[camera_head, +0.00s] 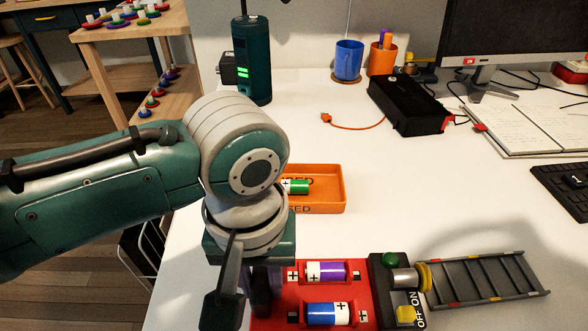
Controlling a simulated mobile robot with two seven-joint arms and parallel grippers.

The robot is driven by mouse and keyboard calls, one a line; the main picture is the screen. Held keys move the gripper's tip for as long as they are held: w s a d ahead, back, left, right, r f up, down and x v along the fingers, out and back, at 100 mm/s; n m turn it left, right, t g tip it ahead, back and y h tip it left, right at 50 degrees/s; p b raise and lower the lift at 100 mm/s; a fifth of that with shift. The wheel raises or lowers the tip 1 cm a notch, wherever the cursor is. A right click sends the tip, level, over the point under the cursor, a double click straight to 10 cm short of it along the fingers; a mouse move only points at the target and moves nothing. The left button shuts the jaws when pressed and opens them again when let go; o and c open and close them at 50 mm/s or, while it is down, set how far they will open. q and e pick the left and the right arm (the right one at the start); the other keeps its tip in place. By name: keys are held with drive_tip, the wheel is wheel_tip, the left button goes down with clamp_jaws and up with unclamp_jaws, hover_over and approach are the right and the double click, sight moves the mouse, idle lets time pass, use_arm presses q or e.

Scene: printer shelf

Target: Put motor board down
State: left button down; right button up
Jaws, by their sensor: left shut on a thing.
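The motor board (363,318) is at the bottom of the picture, at the front of the white desk. It has a red base with a purple battery (326,272) and a blue battery (327,314) in its slots, and a black part with a motor, a green knob, a yellow button and OFF/ON lettering. My left gripper (262,292) points down at the board's left edge and is shut on it. My wrist hides part of that edge. I cannot tell whether the board touches the desk.
An orange tray (320,208) with a green battery (296,187) sits behind the board, partly hidden by my wrist. A dark ladder-like track (482,278) lies right of the motor. A black box (408,105), notebook (520,126) and keyboard (566,187) stand farther back. The middle desk is clear.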

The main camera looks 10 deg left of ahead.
use_arm(q)
drive_tip(key=c, duration=0.7)
unclamp_jaws()
drive_tip(key=shift+f, duration=0.1)
wheel_tip(320, 180, up, 11)
drive_tip(key=p, duration=0.4)
drive_tip(key=s+m+t+h, duration=0.2)
drive_tip(key=s+m, duration=0.1)
drive_tip(key=s, duration=0.3)
drive_tip(key=shift+m+t+y, duration=0.8)
drive_tip(key=shift+y, duration=0.1)
drive_tip(key=s+a, duration=0.2)
drive_tip(key=a, duration=0.1)
drive_tip(key=s+a+r, duration=0.1)
drive_tip(key=s+a, duration=0.1)
drive_tip(key=a, duration=0.1)
drive_tip(key=s+a+r, duration=0.1)
drive_tip(key=s+a, duration=0.1)
drive_tip(key=a, duration=0.1)
drive_tip(key=shift+s+a, duration=0.1)
drive_tip(key=shift+a, duration=0.1)
